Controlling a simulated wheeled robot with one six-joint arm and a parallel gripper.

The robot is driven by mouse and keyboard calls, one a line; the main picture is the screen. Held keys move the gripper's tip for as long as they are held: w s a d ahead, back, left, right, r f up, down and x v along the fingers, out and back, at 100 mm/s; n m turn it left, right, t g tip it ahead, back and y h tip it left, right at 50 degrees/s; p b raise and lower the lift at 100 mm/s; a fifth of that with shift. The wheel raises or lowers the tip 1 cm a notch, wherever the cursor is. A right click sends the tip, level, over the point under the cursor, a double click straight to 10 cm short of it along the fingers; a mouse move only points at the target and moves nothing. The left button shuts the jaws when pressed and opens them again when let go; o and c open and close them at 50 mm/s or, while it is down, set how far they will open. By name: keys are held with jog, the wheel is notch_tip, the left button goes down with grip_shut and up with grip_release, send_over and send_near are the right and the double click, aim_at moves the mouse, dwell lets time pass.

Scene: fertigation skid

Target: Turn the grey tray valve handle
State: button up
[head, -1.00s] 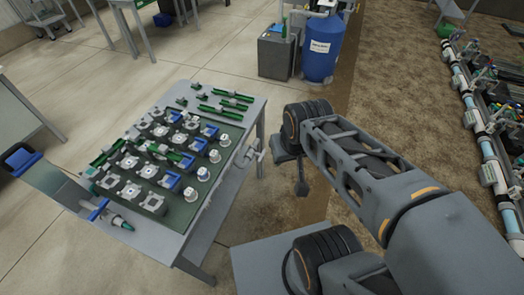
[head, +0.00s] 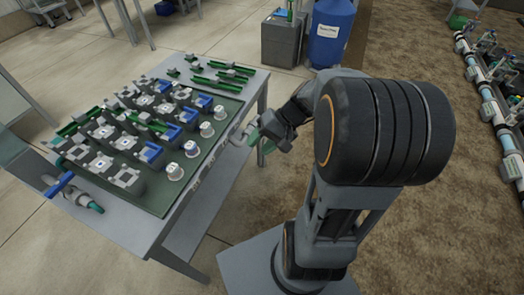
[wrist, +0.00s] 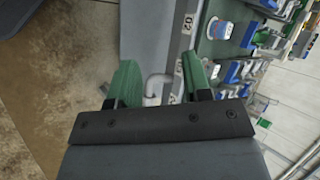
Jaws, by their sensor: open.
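The grey valve handle (wrist: 153,90) is a pale bent bar on the side of the table. In the wrist view it lies between the green fingers of my gripper (wrist: 160,80), nearer their tips. My gripper is open, with one finger on each side of the handle. Whether either finger touches it I cannot tell. In the head view my gripper (head: 254,136) is at the table's right edge, and the handle (head: 240,134) shows partly beside the green fingertips. The lower part of the handle is hidden behind the gripper body in the wrist view.
The grey table (head: 150,232) bears a dark green tray with several valve blocks, blue clips and white knobs. A blue-handled valve (head: 75,190) is at its near left corner. A blue barrel (head: 331,32) and grey box (head: 288,40) stand behind.

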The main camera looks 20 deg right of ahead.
jog(key=w+d+f+m+t+y+b, duration=0.2)
jog(key=w+d+f+m+t+b, duration=0.1)
jog(key=d+f+t+b, duration=0.45)
jog(key=w+d+f+m+t+y+b, duration=0.25)
jog(key=w+d+f+t+b, duration=0.2)
jog(key=d+f, duration=0.5)
jog(key=shift+m+h, duration=0.25)
jog(key=shift+h, duration=0.2)
jog(key=b+x, duration=0.3)
jog(key=x, duration=0.9)
jog(key=shift+w+a+r, duration=0.1)
jog(key=shift+a, duration=0.25)
jog(key=shift+c, duration=0.4)
grip_shut()
